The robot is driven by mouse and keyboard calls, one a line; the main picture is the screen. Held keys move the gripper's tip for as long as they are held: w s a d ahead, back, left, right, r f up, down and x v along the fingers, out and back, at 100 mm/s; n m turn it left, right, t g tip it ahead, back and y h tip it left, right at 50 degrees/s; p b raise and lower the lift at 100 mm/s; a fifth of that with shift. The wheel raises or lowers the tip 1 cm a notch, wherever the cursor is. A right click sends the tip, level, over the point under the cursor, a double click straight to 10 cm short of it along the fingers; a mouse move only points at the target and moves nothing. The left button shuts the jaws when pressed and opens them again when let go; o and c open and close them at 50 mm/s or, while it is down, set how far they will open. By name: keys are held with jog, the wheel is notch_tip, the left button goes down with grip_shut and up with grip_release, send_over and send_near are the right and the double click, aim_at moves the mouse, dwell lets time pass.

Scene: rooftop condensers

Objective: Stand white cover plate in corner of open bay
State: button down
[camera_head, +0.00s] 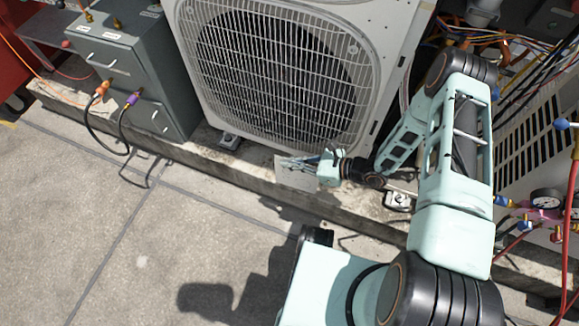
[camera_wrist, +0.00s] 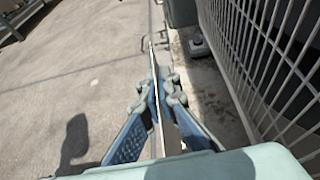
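My gripper (camera_head: 314,163) is at the foot of the large fan condenser, just in front of its grille. It is shut on the white cover plate (camera_head: 293,176), which extends to the left of the fingers, above the concrete ledge. In the wrist view the plate (camera_wrist: 153,62) shows nearly edge-on as a thin upright strip between the two blue fingers of the gripper (camera_wrist: 157,92). Whether the plate touches the ledge, I cannot tell. An open space with exposed orange and dark wires (camera_head: 505,42) lies at the upper right, partly behind my arm; whether it is the open bay is unclear.
The condenser (camera_head: 280,75) stands close beside the gripper; its grille (camera_wrist: 265,60) fills the wrist view's right. A grey cabinet (camera_head: 135,75) with hoses is at left. A pressure gauge (camera_head: 547,202) and red hoses are at right. The paved floor (camera_head: 130,240) at front left is clear.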

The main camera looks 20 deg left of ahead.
jog(key=shift+w+a+f+b, duration=0.15)
jog(key=shift+f+b, duration=0.1)
jog(key=shift+f, duration=0.35)
jog(key=shift+w+d+f+b, duration=0.1)
jog(key=shift+w+f+b, duration=0.1)
jog(key=shift+f, duration=0.45)
jog(key=shift+w+a+f+b, duration=0.15)
jog(key=shift+f+b, duration=0.1)
jog(key=shift+f, duration=0.35)
jog(key=shift+f, duration=0.15)
jog(key=c, duration=2.2)
grip_release()
jog(key=shift+o, duration=0.2)
jog(key=shift+s, duration=0.1)
jog(key=d+r+p, duration=0.4)
jog(key=d+r, duration=0.3)
jog(key=r, duration=0.3)
jog(key=shift+r, duration=0.35)
